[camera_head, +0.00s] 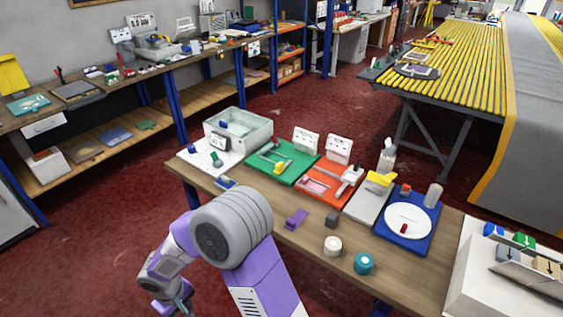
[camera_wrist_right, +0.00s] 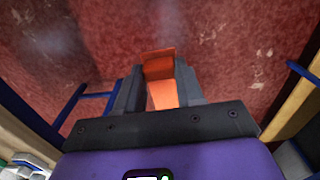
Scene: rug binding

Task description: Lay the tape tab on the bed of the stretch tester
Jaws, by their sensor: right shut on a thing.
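My right gripper (camera_wrist_right: 160,92) is shut on a flat orange strip (camera_wrist_right: 161,82), which I take for the tape tab. Its upper end is bent, and red floor lies beyond it. An orange-red station (camera_head: 318,186) and a green station (camera_head: 268,172) carry small bench devices; I cannot tell for certain which is the stretch tester.
The wooden table (camera_head: 300,245) also holds a clear bin (camera_head: 240,130), a grey station with a yellow part (camera_head: 368,203), and a blue board with a white disc (camera_head: 408,222). A purple piece (camera_head: 296,219), white roll (camera_head: 333,245) and teal roll (camera_head: 363,264) sit near its front edge.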

